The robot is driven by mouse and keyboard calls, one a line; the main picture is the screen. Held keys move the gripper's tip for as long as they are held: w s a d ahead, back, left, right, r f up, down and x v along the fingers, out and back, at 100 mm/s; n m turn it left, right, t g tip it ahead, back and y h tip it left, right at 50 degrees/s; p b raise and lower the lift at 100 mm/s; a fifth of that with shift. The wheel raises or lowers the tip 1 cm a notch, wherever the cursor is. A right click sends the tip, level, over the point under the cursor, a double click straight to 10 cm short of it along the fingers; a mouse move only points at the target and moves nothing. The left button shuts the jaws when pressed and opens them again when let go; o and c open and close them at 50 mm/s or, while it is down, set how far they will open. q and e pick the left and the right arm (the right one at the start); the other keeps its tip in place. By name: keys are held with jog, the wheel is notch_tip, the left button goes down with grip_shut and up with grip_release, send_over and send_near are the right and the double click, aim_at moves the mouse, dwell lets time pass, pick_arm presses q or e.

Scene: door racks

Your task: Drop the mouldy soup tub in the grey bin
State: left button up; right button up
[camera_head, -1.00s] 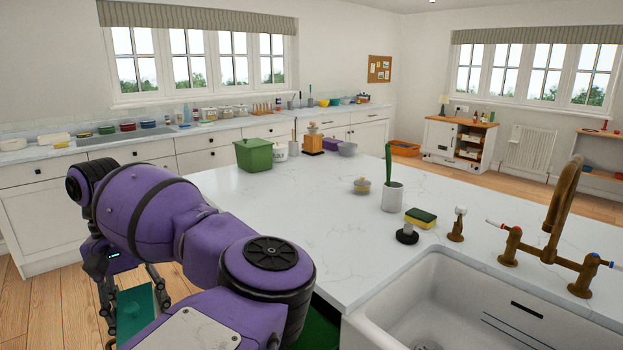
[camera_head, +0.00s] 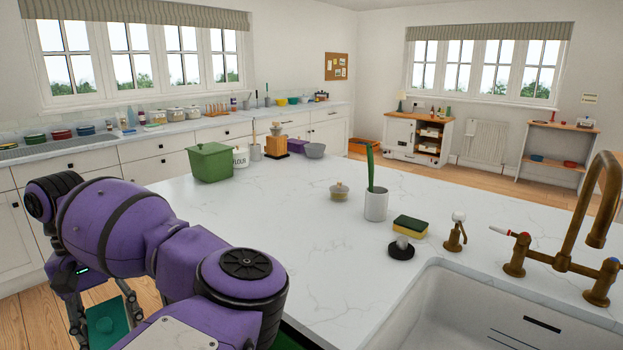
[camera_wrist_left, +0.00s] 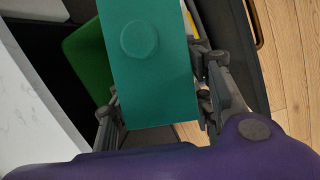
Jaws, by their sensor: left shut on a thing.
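My left gripper (camera_head: 104,312) hangs low beside the island, at the lower left of the head view. It is shut on a teal rectangular tub (camera_head: 104,326) with a round knob on its face. In the left wrist view the teal tub (camera_wrist_left: 150,85) fills the upper middle, between the fingers of my left gripper (camera_wrist_left: 157,103). No mould or label shows on it, so I cannot tell whether it is the soup tub. I cannot make out a grey bin for certain in either view. My right gripper is out of view.
The white island top (camera_head: 290,250) carries a green lidded box (camera_head: 210,162), a white pot (camera_head: 376,205), a sponge (camera_head: 410,226) and a sink (camera_head: 480,320). In the wrist view, a green block (camera_wrist_left: 85,55) and dark surfaces lie behind the tub. Wooden floor (camera_wrist_left: 290,60) shows at right.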

pick_arm(q)
jog(key=shift+f, duration=0.45)
jog(key=b+x, duration=0.1)
jog(key=x, duration=0.1)
jog(key=b+x, duration=0.1)
jog(key=shift+w+a+f, duration=0.1)
jog(key=shift+a+f, duration=0.15)
jog(key=shift+f, duration=0.55)
jog(key=shift+f+b, duration=0.2)
jog(key=shift+b, duration=0.1)
jog(key=o, duration=1.5)
jog(key=shift+o, duration=0.6)
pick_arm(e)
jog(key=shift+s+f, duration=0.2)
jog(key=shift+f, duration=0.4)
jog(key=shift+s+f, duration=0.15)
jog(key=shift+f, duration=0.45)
